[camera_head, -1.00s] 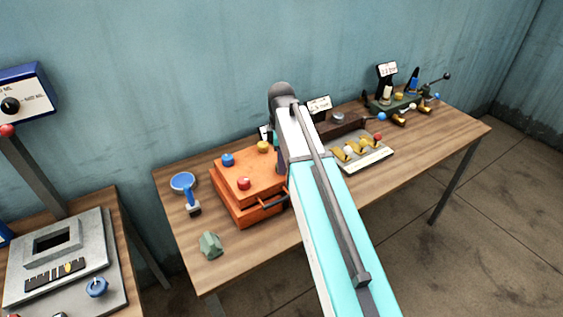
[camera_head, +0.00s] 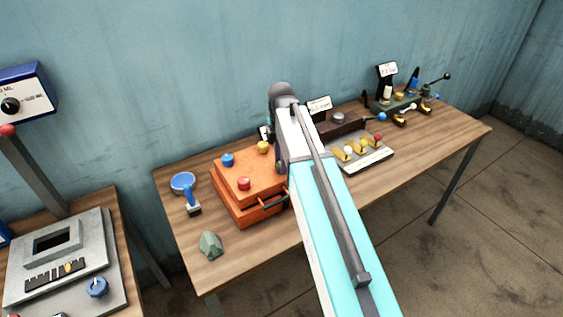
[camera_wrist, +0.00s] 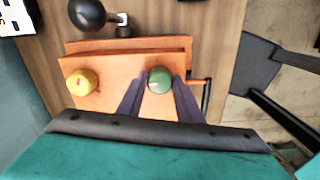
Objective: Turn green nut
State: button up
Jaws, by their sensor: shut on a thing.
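The green nut (camera_wrist: 159,79) is a round knob on top of the orange box (camera_wrist: 112,100) in the wrist view. My gripper (camera_wrist: 159,82) comes down over it with one dark finger on each side and is shut on it. A small pale mark shows on the nut's top. In the head view the orange box (camera_head: 228,188) stands on the wooden table, and my arm covers most of the nut's area. A yellow nut (camera_wrist: 81,83) sits on the same box, left of the gripper in the wrist view.
A tray with yellow pieces (camera_head: 365,156) and a green device (camera_head: 395,103) stand to the right. The box's front handle (camera_wrist: 206,97) is close beside the right finger.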

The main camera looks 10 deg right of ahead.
jog(key=o, duration=1)
jog(key=shift+o, duration=0.2)
jog(key=shift+r, duration=0.1)
notch_tip(320, 180, up, 14)
jog(key=b, duration=0.3)
jog(key=shift+f+b, duration=0.2)
jog(key=shift+b, duration=0.2)
jog(key=shift+a, duration=0.1)
